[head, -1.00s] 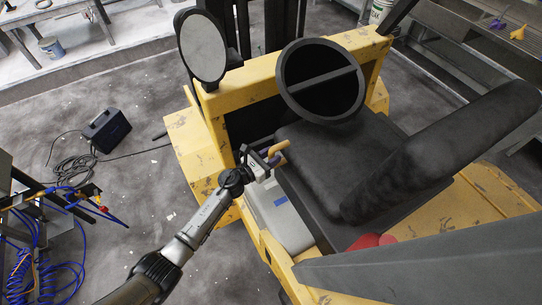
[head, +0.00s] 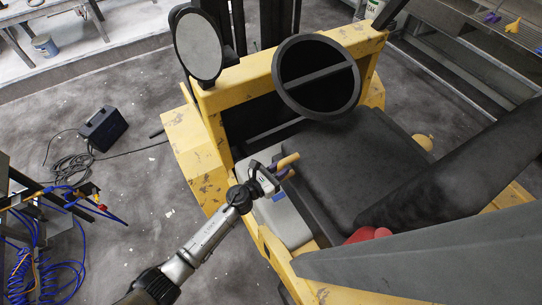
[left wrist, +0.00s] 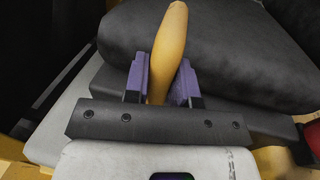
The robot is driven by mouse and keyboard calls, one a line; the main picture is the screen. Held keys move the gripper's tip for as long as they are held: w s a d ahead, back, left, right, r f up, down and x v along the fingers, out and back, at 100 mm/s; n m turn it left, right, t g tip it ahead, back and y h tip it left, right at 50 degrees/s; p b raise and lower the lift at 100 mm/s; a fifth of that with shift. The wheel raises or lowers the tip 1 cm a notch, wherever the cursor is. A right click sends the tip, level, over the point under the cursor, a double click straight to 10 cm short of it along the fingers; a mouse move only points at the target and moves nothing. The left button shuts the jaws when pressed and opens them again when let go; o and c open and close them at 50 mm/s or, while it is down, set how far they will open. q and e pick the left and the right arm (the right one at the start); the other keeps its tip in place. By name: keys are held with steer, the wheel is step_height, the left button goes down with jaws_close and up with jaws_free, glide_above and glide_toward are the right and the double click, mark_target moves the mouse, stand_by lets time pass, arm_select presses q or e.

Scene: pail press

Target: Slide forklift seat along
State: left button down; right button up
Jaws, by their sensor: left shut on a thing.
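The forklift seat has a black cushion (head: 335,165) and a black backrest (head: 465,165), set in the yellow forklift body. An orange lever handle (head: 288,160) sticks out by the cushion's front left edge. My left gripper (head: 272,174) is shut on this handle. In the left wrist view the handle (left wrist: 168,50) stands between my purple finger pads (left wrist: 160,82), with the dark cushion (left wrist: 225,50) just beyond it. The lever's lower end is hidden by the gripper. My right gripper is not in view.
A round black steering wheel (head: 320,78) and a round mirror (head: 198,45) stand near the seat. A grey slab (head: 400,262) crosses the lower right. Red parts (head: 367,235) sit beside the seat. Blue hoses (head: 45,265) hang at the left.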

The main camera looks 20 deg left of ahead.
arm_select(q)
steer(key=shift+s+d, duration=0.25)
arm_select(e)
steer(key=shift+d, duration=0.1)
arm_select(q)
steer(key=c, duration=1)
jaws_free()
steer(key=shift+w, duration=0.1)
steer(key=shift+o, duration=0.2)
steer(key=shift+a, duration=0.1)
arm_select(e)
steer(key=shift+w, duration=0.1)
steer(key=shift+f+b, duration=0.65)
steer(key=shift+b, duration=0.05)
arm_select(q)
steer(key=v, duration=1.3)
steer(key=shift+s+a, duration=0.2)
steer(key=shift+s, duration=0.15)
